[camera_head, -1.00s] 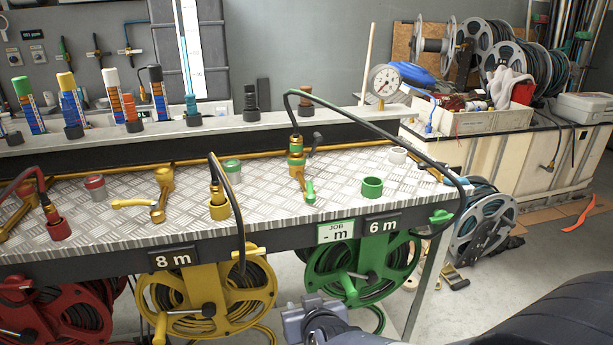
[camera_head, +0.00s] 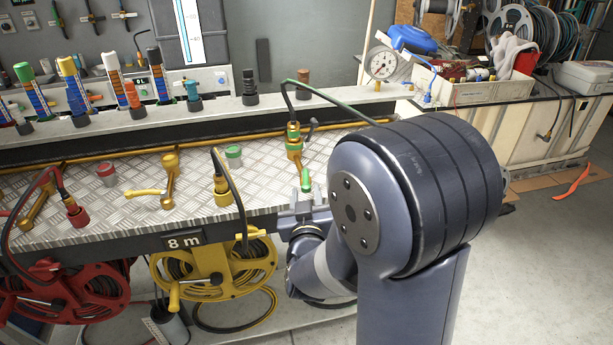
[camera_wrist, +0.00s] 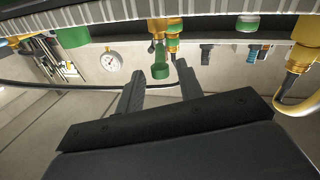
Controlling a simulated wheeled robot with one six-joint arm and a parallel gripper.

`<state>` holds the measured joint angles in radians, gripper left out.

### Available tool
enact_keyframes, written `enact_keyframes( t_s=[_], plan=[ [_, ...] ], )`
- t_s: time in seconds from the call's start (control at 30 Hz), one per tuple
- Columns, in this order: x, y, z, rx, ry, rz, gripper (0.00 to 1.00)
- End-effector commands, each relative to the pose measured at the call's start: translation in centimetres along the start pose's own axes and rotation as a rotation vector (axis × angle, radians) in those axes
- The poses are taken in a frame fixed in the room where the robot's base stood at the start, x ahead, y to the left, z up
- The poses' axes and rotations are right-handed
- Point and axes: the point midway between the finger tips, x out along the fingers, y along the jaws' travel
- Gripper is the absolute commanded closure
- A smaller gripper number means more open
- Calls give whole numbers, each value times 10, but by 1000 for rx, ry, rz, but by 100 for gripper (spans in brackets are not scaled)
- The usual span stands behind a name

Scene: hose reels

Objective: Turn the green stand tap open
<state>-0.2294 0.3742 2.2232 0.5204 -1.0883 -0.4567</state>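My gripper (camera_head: 303,205) is just in front of that handle at the bench edge. In the wrist view the green handle (camera_wrist: 160,71) lies ahead, between and beyond the two open fingers (camera_wrist: 161,85). The fingers look apart from it and hold nothing. My arm hides the green reel and its sign.
A yellow tap (camera_head: 168,180) with a yellow lever and a brass coupling (camera_head: 222,190) stand to the left. The yellow reel (camera_head: 215,268) and red reel (camera_head: 70,290) hang below. A gauge (camera_head: 381,63) stands behind. Open floor lies at the right.

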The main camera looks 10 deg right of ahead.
Motion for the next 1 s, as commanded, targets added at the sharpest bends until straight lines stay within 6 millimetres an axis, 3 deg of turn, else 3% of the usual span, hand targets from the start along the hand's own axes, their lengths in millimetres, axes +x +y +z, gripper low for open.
enact_keyframes(
  t_s=[0.2,0.4,0.73,1.0],
  plan=[
    [41,1,0,0,-2,2,65],
    [60,0,0,0,-1,-1,65],
    [64,0,0,1,-1,-1,65],
    [64,0,0,0,-1,-1,86]
  ],
)
